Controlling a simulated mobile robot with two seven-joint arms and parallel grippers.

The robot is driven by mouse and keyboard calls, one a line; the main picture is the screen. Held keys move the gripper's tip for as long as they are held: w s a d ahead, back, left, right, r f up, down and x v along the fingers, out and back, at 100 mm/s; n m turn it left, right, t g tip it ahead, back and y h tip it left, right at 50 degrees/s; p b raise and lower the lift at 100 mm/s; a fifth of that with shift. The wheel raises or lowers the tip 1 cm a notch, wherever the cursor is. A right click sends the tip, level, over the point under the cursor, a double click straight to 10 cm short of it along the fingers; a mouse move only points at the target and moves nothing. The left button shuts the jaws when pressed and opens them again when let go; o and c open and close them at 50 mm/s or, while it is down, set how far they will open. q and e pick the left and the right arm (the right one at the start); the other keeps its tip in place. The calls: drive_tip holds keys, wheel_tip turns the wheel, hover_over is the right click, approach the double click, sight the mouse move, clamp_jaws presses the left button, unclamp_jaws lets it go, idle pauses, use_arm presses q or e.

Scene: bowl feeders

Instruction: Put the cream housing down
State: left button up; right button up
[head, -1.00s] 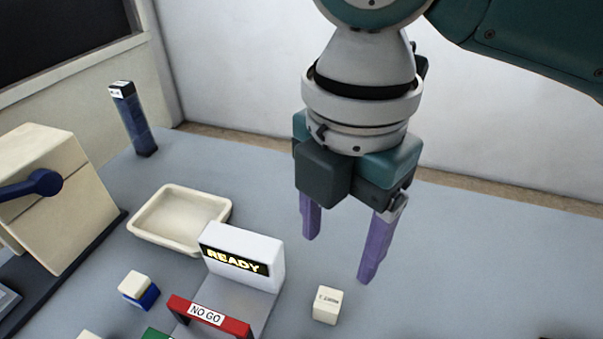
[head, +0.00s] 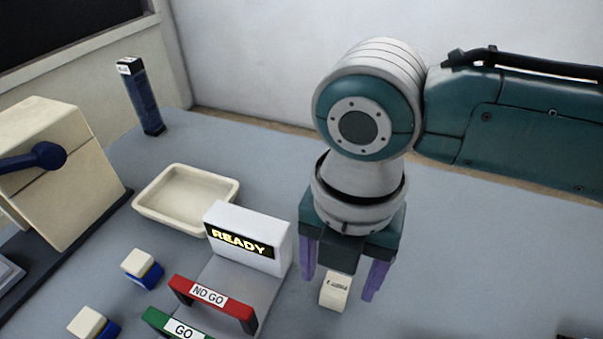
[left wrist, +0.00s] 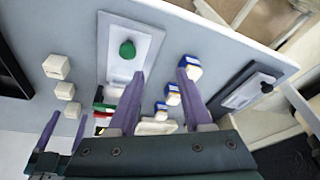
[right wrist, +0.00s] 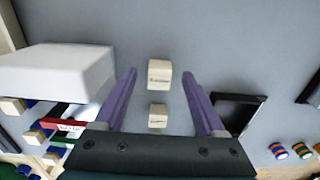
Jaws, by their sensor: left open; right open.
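A cream housing (head: 334,292) with dark print stands on the grey table, right of the READY gauge. My right gripper (head: 340,284) is open above it, fingers pointing down on either side. In the right wrist view a cream housing (right wrist: 159,75) lies between the open fingertips, with gaps on both sides. A second cream housing (right wrist: 157,115) lies nearer the gripper's palm in that view. No contact with the fingers shows. My left gripper (left wrist: 160,74) is open and empty in the left wrist view; it is outside the head view.
The READY gauge (head: 247,240) stands left of the right gripper, with red NO GO (head: 210,297) and green GO (head: 178,329) bars. A cream tray (head: 142,206) and cream-and-blue pieces (head: 141,267) lie further left. Table right of the gripper looks mostly clear.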

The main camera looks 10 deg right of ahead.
drive_tip(key=shift+f, duration=0.35)
clamp_jaws()
idle(0.3)
